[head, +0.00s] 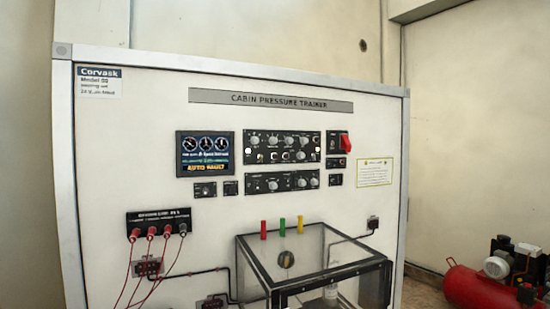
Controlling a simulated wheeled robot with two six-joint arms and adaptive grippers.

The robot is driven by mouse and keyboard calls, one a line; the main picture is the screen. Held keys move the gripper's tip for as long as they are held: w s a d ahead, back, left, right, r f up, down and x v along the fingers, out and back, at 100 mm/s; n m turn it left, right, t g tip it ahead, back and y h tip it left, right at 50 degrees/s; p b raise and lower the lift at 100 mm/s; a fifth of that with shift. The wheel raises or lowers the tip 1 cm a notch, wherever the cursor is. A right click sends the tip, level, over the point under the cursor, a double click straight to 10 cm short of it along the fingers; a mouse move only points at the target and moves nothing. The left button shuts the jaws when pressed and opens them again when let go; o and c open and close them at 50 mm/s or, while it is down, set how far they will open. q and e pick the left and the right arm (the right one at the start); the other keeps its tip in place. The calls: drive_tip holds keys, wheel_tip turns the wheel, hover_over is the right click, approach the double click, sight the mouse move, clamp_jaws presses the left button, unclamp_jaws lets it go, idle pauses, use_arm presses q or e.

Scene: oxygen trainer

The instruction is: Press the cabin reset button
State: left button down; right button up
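The cabin pressure trainer board (120,190) stands upright before me, titled on a grey strip (271,101). A display (205,153) at its upper left shows round gauges and the words AUTO FAULT. Below it are two small black modules, one on the left (205,189) and one on the right (230,187). Two black control panels, an upper (283,147) and a lower (282,182), carry several knobs. A red switch cover (346,144) is at their right. Labels on the small controls are too small to read, so I cannot tell which is cabin reset. Neither gripper is in view.
A clear box (303,249) with a dark frame juts out at the lower middle; red, green and yellow pieces stand at its top. Red cables (151,262) hang from a black terminal block (159,222) at lower left. A red compressor (475,287) stands at the right.

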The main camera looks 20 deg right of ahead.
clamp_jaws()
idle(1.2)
